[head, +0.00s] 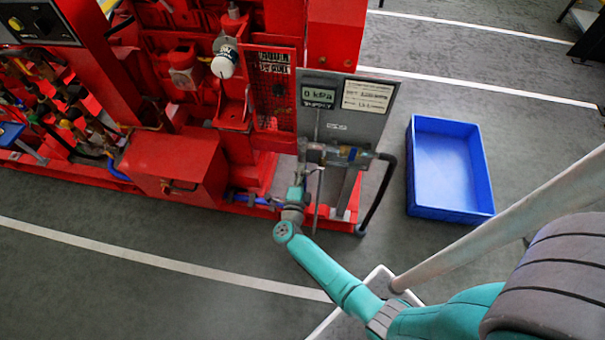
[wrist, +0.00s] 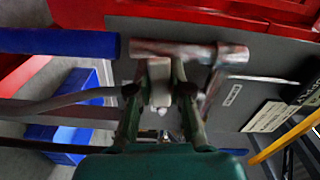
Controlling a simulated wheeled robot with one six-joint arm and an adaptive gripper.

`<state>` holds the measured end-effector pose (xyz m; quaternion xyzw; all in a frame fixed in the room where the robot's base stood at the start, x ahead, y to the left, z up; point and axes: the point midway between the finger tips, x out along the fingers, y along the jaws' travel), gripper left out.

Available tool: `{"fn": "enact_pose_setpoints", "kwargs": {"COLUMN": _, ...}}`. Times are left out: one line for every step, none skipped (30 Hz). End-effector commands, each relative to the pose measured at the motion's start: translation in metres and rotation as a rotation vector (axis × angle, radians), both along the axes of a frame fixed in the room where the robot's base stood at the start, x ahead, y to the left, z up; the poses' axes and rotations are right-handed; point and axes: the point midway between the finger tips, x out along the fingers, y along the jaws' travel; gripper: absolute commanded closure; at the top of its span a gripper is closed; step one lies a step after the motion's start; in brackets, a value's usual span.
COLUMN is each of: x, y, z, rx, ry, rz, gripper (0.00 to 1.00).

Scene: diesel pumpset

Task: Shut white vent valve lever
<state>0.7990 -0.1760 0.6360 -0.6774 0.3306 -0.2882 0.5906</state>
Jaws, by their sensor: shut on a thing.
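The white vent valve lever (wrist: 159,80) shows in the wrist view between the two fingertips of my gripper (wrist: 159,92). My gripper is shut on it. The lever hangs from a metal pipe fitting (wrist: 190,51). In the head view, my gripper (head: 301,178) is just below the pipework (head: 338,153) on the front of a grey gauge panel (head: 345,118). The lever cannot be made out there, as it is small and my arm's end is close to it. The panel's display (head: 318,95) reads 0 kPa.
A blue crate (head: 487,207) stands on the floor right of the panel. A black hose (head: 381,195) hangs from the pipework. The red pumpset with a red box (head: 175,167) is to the left. In the wrist view, a blue pipe sleeve (wrist: 60,43) lies left of the fitting.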

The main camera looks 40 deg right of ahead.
Motion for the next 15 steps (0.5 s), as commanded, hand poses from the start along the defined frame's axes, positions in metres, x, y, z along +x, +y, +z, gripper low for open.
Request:
{"fn": "enact_pose_setpoints", "kwargs": {"x": -0.0006, "y": -0.0002, "z": 0.0011, "rx": 0.014, "ry": -0.016, "rz": -0.001, "gripper": 1.00}}
{"fn": "enact_pose_setpoints", "kwargs": {"x": -0.0005, "y": -0.0001, "z": 0.0019, "rx": 0.020, "ry": -0.026, "rz": -0.001, "gripper": 1.00}}
{"fn": "enact_pose_setpoints", "kwargs": {"x": -0.0003, "y": -0.0001, "z": 0.0029, "rx": 0.029, "ry": -0.037, "rz": -0.001, "gripper": 1.00}}
{"fn": "enact_pose_setpoints", "kwargs": {"x": -0.0003, "y": -0.0001, "z": 0.0035, "rx": 0.035, "ry": -0.045, "rz": -0.001, "gripper": 1.00}}
{"fn": "enact_pose_setpoints", "kwargs": {"x": -0.0003, "y": -0.0001, "z": 0.0041, "rx": 0.041, "ry": -0.052, "rz": -0.001, "gripper": 1.00}}
{"fn": "enact_pose_setpoints", "kwargs": {"x": -0.0002, "y": 0.0000, "z": 0.0048, "rx": 0.046, "ry": -0.059, "rz": -0.001, "gripper": 1.00}}
{"fn": "enact_pose_setpoints", "kwargs": {"x": -0.0002, "y": 0.0000, "z": 0.0052, "rx": 0.050, "ry": -0.064, "rz": -0.001, "gripper": 1.00}}
{"fn": "enact_pose_setpoints", "kwargs": {"x": -0.0002, "y": 0.0000, "z": 0.0055, "rx": 0.053, "ry": -0.068, "rz": -0.001, "gripper": 1.00}}
{"fn": "enact_pose_setpoints", "kwargs": {"x": -0.0002, "y": 0.0000, "z": 0.0058, "rx": 0.057, "ry": -0.073, "rz": -0.001, "gripper": 1.00}}
{"fn": "enact_pose_setpoints", "kwargs": {"x": -0.0002, "y": 0.0000, "z": 0.0059, "rx": 0.059, "ry": -0.076, "rz": -0.001, "gripper": 1.00}}
{"fn": "enact_pose_setpoints", "kwargs": {"x": -0.0002, "y": 0.0000, "z": 0.0061, "rx": 0.060, "ry": -0.077, "rz": -0.001, "gripper": 1.00}}
{"fn": "enact_pose_setpoints", "kwargs": {"x": -0.0002, "y": 0.0000, "z": 0.0062, "rx": 0.062, "ry": -0.080, "rz": -0.001, "gripper": 1.00}}
{"fn": "enact_pose_setpoints", "kwargs": {"x": -0.0002, "y": 0.0000, "z": 0.0062, "rx": 0.063, "ry": -0.080, "rz": -0.001, "gripper": 1.00}}
{"fn": "enact_pose_setpoints", "kwargs": {"x": -0.0003, "y": -0.0001, "z": 0.0063, "rx": 0.063, "ry": -0.081, "rz": -0.001, "gripper": 1.00}}
{"fn": "enact_pose_setpoints", "kwargs": {"x": -0.0003, "y": -0.0001, "z": 0.0063, "rx": 0.063, "ry": -0.081, "rz": -0.001, "gripper": 1.00}}
